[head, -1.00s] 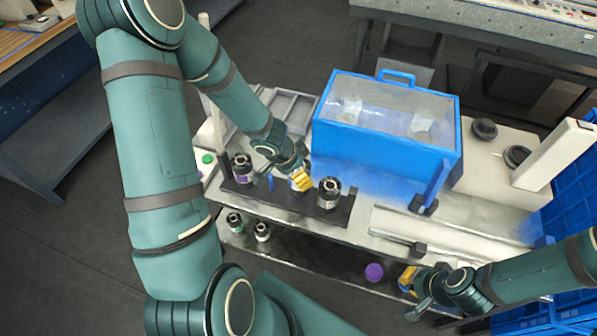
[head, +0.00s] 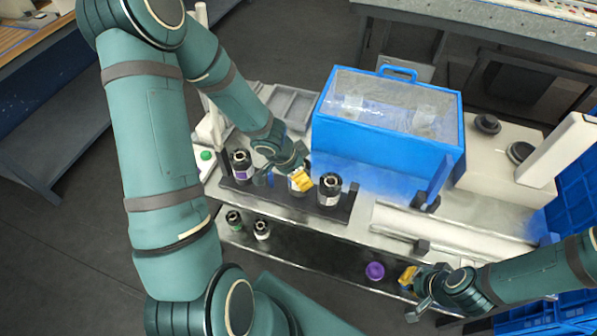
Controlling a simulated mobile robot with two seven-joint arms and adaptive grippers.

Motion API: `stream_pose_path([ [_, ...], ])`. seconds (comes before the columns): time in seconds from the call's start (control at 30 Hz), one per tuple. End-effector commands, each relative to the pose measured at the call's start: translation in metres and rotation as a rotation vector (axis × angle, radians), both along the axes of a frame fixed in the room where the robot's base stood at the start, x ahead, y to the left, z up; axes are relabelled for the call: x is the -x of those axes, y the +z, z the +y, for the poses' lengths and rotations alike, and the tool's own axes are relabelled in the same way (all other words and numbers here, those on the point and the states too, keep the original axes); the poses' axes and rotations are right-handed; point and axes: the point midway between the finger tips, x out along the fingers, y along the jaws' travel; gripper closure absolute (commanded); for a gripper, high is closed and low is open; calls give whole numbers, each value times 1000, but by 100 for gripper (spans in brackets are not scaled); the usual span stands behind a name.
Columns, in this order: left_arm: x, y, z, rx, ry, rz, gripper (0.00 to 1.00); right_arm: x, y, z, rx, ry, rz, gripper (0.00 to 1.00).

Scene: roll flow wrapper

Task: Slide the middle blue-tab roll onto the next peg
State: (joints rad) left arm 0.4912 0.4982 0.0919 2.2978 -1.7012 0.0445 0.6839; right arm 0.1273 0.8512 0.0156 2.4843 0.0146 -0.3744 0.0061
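A black rack (head: 343,214) on the bench's upper level holds a row of three dark rolls. The middle roll (head: 296,188) is partly hidden by my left gripper (head: 301,180). The left roll (head: 241,168) has a purple mark, and the right roll (head: 329,190) stands just right of the gripper. No blue tab can be made out clearly. The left gripper's yellow fingertips are at the top of the middle roll; whether they grip it is unclear. My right gripper (head: 408,278) is at the bench's front right, seen side-on, away from the rolls; its opening is unclear.
A blue-framed clear cover (head: 388,147) stands behind the rack. Two smaller rolls (head: 234,220) (head: 262,230) and a purple round object (head: 375,271) are on the lower shelf. A white machine body with dark discs (head: 487,125) is at the right. Grey trays (head: 290,105) lie behind my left forearm.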

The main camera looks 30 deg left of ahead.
Motion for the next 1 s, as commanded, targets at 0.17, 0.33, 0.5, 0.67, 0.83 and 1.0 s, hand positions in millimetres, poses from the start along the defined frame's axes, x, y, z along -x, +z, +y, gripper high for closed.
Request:
stream_pose_path([
  [0.17,0,1,0,0,0,-1,13,0,0,0,0,0,0,100],
  [0.33,0,1,0,1,0,-1,0,0,0,0,0,0,0,100],
  [0.5,0,0,0,-1,0,1,0,0,0,0,0,0,0,100],
  [0.67,1,1,-1,0,-3,1,0,0,0,0,0,0,0,100],
  [0.83,2,3,-1,-2,-7,5,0,0,0,0,0,0,0,100],
  [1.0,4,6,-1,-2,-8,5,0,0,0,0,0,0,0,100],
])
